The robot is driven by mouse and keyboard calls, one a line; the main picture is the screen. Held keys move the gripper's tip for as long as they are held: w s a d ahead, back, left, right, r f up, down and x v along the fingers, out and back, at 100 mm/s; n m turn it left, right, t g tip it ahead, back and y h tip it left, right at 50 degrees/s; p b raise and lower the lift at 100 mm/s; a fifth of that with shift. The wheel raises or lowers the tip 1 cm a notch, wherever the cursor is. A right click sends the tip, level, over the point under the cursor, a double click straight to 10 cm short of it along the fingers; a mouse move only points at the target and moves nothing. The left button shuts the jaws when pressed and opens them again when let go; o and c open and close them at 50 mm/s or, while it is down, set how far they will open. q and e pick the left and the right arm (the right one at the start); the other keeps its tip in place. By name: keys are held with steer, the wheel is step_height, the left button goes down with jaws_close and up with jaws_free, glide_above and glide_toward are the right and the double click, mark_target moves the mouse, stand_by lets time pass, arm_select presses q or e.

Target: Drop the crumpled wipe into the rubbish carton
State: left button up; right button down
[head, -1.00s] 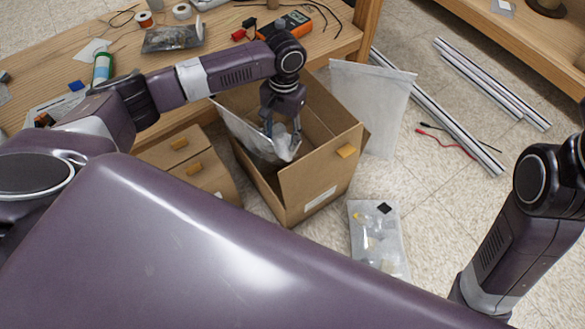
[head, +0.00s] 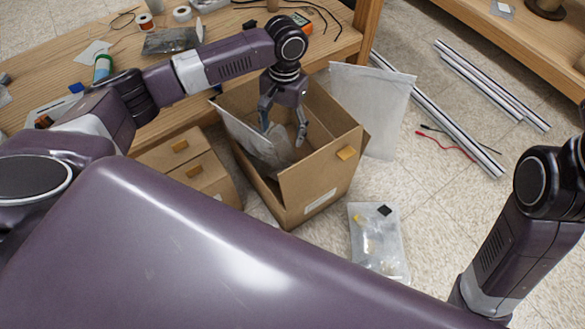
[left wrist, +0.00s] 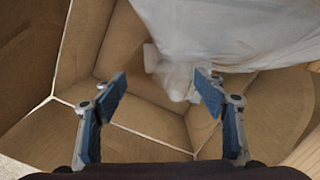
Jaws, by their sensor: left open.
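The rubbish carton (head: 318,170) is an open brown cardboard box on the floor beside the workbench. My left gripper (head: 283,132) is over its opening, fingers pointing down, spread and empty. In the left wrist view the open fingers (left wrist: 160,88) frame the carton's inside (left wrist: 145,115). A small crumpled white piece, seemingly the wipe (left wrist: 178,82), lies inside the carton below the fingers, apart from them, at the edge of a pale plastic sheet (left wrist: 225,35). In the head view the wipe is hidden. My right gripper is out of view.
A greyish sheet (head: 262,150) leans inside the carton. A clear bag (head: 370,105) stands behind it; another bag with parts (head: 378,240) lies in front. The workbench (head: 225,45) is cluttered. Metal extrusions (head: 440,115) lie on the floor at right.

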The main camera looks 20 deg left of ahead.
arm_select(q)
step_height(320, 180, up, 8)
steer(key=w, duration=0.1)
steer(key=shift+r, duration=0.25)
stand_by(0.4)
